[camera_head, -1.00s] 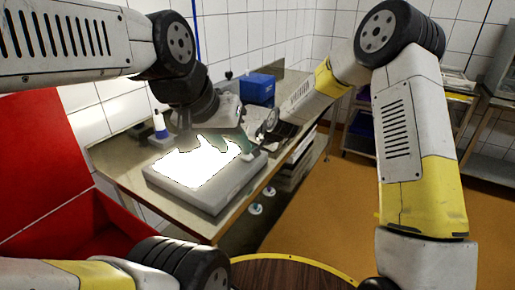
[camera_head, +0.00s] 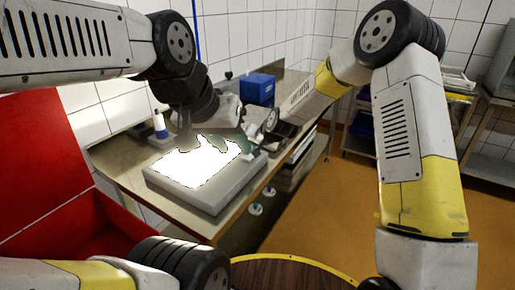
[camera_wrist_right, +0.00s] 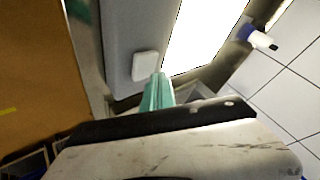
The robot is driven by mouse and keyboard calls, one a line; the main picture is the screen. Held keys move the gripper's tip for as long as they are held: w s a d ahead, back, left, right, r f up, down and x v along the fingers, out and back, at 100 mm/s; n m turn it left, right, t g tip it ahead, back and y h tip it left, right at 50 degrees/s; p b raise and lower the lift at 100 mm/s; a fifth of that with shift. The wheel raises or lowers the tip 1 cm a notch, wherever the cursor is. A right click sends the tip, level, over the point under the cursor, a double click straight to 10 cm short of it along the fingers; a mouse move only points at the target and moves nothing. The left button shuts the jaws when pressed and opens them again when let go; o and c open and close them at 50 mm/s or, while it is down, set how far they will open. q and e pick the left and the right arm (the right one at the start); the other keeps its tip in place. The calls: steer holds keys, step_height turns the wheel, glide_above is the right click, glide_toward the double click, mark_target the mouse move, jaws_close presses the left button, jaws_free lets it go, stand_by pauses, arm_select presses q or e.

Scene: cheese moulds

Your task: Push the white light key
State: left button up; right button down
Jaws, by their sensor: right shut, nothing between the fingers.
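The white light key (camera_wrist_right: 146,66) is a small rounded white button on the grey side of the light box (camera_wrist_right: 115,40), seen in the right wrist view. The light box (camera_head: 207,200) lies on the table in the head view, its top glowing white; I cannot make out the key there. My right gripper (camera_wrist_right: 158,84) is shut and empty, its green fingertips right beside the key's lower edge in the picture. I cannot tell whether they touch it. My left gripper (camera_head: 213,143) hangs over the back of the glowing top; its jaw opening is unclear.
A white bottle with a blue top (camera_head: 160,126) stands at the table's back left. A blue box (camera_head: 257,89) is at the back. A red bin (camera_head: 50,170) fills the left. Orange floor (camera_head: 325,215) is open to the right of the table.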

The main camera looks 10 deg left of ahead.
stand_by(0.3)
steer(key=shift+f, duration=0.45)
steer(key=shift+f, duration=0.3)
stand_by(0.4)
steer(key=shift+r, duration=0.75)
step_height(320, 180, up, 6)
stand_by(0.7)
